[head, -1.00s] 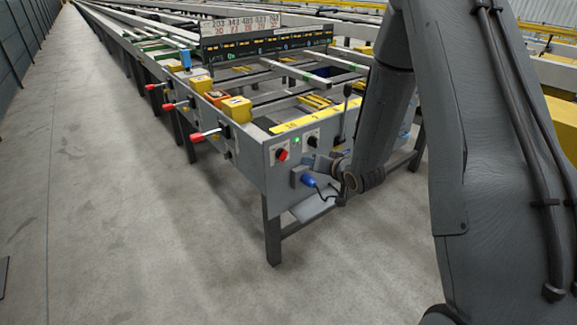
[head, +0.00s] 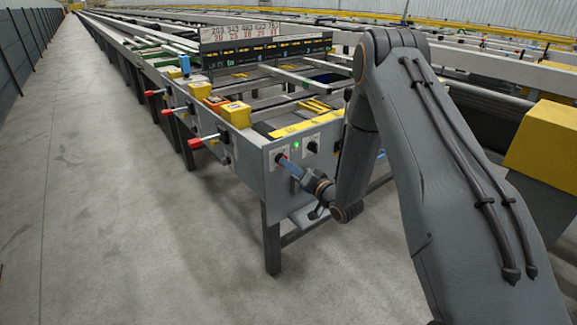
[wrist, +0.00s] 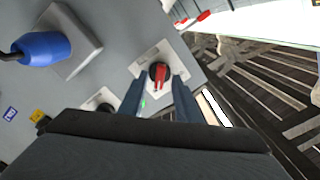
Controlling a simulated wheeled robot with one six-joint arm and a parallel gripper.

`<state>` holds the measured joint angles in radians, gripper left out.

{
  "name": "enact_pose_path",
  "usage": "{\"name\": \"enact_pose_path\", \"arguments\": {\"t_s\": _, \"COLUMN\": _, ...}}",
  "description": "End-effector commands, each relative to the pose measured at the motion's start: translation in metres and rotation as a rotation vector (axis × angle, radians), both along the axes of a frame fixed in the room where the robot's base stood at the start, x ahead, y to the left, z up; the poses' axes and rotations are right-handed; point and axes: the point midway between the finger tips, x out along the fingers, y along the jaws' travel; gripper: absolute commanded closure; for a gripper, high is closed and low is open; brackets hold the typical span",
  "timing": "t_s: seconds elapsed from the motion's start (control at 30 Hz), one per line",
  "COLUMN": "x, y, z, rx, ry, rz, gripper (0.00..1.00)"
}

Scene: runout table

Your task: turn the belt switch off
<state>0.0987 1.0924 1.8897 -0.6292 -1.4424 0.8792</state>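The belt switch (wrist: 160,74) is a red knob on a dark round base with a pale plate. It is on the grey end panel of the runout table (head: 268,190). In the wrist view the knob lies between my two fingertips, with the fingers spread to either side. My gripper (wrist: 157,84) looks open, with gaps beside the knob; contact cannot be told.
A black knob (head: 312,147) sits on a second plate right of the lamp. A blue plug (wrist: 43,48) is on a grey box near the switch. Red-handled levers (head: 196,142) stick out from the table's left side. The floor on the left is clear.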

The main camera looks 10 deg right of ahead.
Motion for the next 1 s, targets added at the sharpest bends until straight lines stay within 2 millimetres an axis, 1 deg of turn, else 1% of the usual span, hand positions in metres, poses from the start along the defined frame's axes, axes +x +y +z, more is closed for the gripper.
{"name": "enact_pose_path", "arguments": {"t_s": 0.17, "x": 0.0102, "y": 0.0062, "z": -0.0001, "rx": 0.000, "ry": 0.000, "rz": 0.000, "gripper": 0.70}}
{"name": "enact_pose_path", "arguments": {"t_s": 0.43, "x": 0.0113, "y": 0.0066, "z": 0.0000, "rx": 0.000, "ry": 0.001, "rz": -0.001, "gripper": 0.70}}
{"name": "enact_pose_path", "arguments": {"t_s": 0.57, "x": 0.0113, "y": 0.0065, "z": 0.0000, "rx": 0.000, "ry": 0.001, "rz": -0.001, "gripper": 0.91}}
{"name": "enact_pose_path", "arguments": {"t_s": 0.6, "x": 0.0112, "y": 0.0064, "z": -0.0001, "rx": 0.000, "ry": 0.001, "rz": -0.001, "gripper": 0.98}}
{"name": "enact_pose_path", "arguments": {"t_s": 0.63, "x": 0.0112, "y": 0.0065, "z": 0.0000, "rx": 0.000, "ry": 0.001, "rz": -0.001, "gripper": 1.00}}
{"name": "enact_pose_path", "arguments": {"t_s": 1.0, "x": 0.0111, "y": 0.0063, "z": -0.0001, "rx": -0.037, "ry": -0.020, "rz": -0.001, "gripper": 1.00}}
